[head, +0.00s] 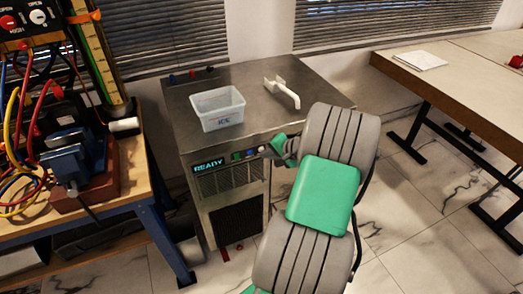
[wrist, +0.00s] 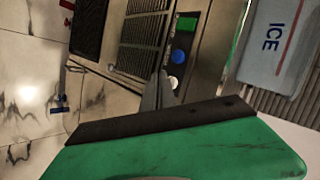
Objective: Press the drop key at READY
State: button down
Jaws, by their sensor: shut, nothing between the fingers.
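The steel ice machine (head: 185,115) stands in the middle of the head view. Its display (head: 208,165) reads READY in lit cyan letters. Right of the display, the front panel carries a green key (head: 236,156) and a blue key (head: 249,153). The wrist view shows the green key (wrist: 187,23), the blue key (wrist: 178,56) and a white key (wrist: 174,83) in a row; their labels are too small to read. My gripper (head: 267,149) is shut and empty at the panel's right end. In the wrist view its fingertips (wrist: 160,75) appear beside the white key; I cannot tell whether they touch.
A clear tub marked ICE (head: 218,108) and a white scoop (head: 282,91) lie on the machine's top. A cluttered workbench (head: 75,215) with hoses and a vise stands close on the left. A wooden table (head: 450,85) stands at right. Open tiled floor lies between.

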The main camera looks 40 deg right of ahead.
jog(key=shift+w+d, duration=0.15)
jog(key=shift+w, duration=0.25)
dwell(0.4)
dwell(0.4)
jog(key=shift+s+a, duration=0.25)
jog(key=shift+s, duration=0.55)
jog(key=s+p, duration=0.1)
jog(key=s, duration=0.1)
jog(key=s+a+p, duration=0.1)
jog(key=s, duration=0.1)
jog(key=shift+s+a, duration=0.2)
jog(key=shift+s, duration=0.2)
